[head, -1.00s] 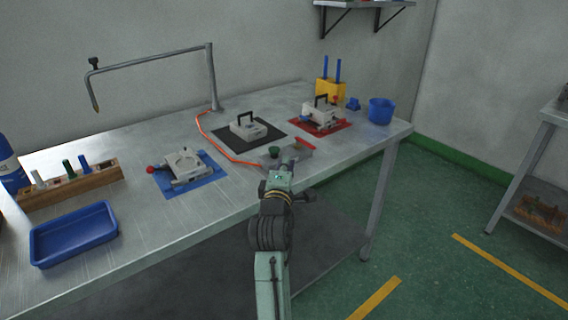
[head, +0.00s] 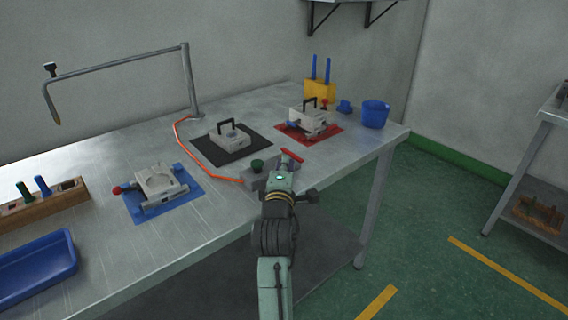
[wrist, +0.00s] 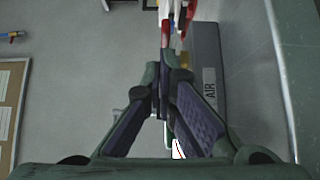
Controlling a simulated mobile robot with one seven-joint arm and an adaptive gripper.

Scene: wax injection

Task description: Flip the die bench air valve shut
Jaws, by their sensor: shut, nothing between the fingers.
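In the wrist view the grey block (wrist: 205,60) carries an AIR label, and the red lever (wrist: 165,34) shows right ahead of my fingertips (wrist: 165,70). My gripper is shut and empty. I cannot tell whether the fingertips touch the lever. My arm hides part of the block.
A black mat (head: 208,153) with a grey die is behind the valve. A red mat (head: 331,136) with another die and a blue cup (head: 375,115) are to the right. A blue mat (head: 133,208) with an opened die is left. A metal post (head: 190,85) rises behind.

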